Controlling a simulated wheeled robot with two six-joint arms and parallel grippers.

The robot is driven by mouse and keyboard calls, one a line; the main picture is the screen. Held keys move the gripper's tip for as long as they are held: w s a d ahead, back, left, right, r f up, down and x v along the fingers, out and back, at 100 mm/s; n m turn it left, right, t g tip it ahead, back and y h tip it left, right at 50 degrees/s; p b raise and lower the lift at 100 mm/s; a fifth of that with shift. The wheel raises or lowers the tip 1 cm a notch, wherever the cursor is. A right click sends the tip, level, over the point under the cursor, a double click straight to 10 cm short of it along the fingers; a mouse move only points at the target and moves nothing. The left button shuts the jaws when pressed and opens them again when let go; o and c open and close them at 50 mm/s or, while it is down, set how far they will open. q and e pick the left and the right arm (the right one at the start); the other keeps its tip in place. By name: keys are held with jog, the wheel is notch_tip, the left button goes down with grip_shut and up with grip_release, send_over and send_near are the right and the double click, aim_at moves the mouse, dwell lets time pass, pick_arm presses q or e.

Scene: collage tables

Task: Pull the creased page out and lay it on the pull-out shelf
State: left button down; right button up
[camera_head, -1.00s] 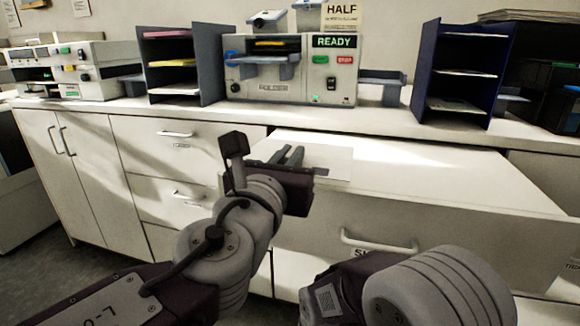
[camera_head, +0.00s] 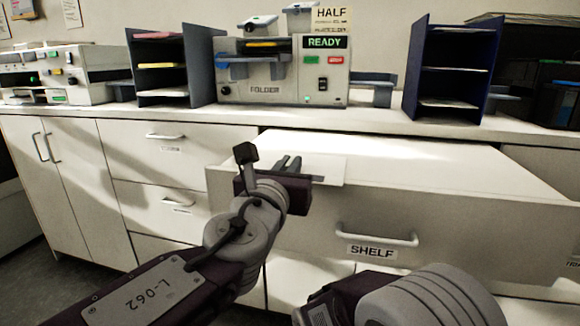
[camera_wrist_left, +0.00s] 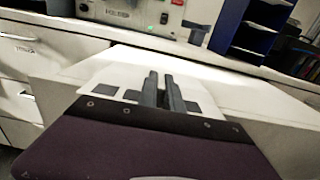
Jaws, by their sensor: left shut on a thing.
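The white page (camera_head: 325,169) is in my left gripper (camera_head: 289,163), over the front left part of the pull-out shelf (camera_head: 420,165). In the left wrist view the page (camera_wrist_left: 112,78) lies under and around the shut fingers (camera_wrist_left: 160,88), with dark grey patches on either side of them. The crease cannot be made out. I cannot tell whether the page touches the shelf top. The shelf is pulled out, with a handle and a "SHELF" label on its front. The folder machine (camera_head: 270,85) stands on the counter behind, its display reading "READY". My right arm shows at the bottom, its fingers out of view.
A dark sorter rack (camera_head: 168,70) stands left of the folder, and a blue rack (camera_head: 445,70) stands to its right. Drawers (camera_head: 180,150) are left of the shelf. Most of the shelf top, right of the page, is bare.

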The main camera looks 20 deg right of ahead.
pick_arm(q)
jog(key=c, duration=1.4)
grip_release()
jog(key=shift+c, duration=0.2)
jog(key=v, duration=0.9)
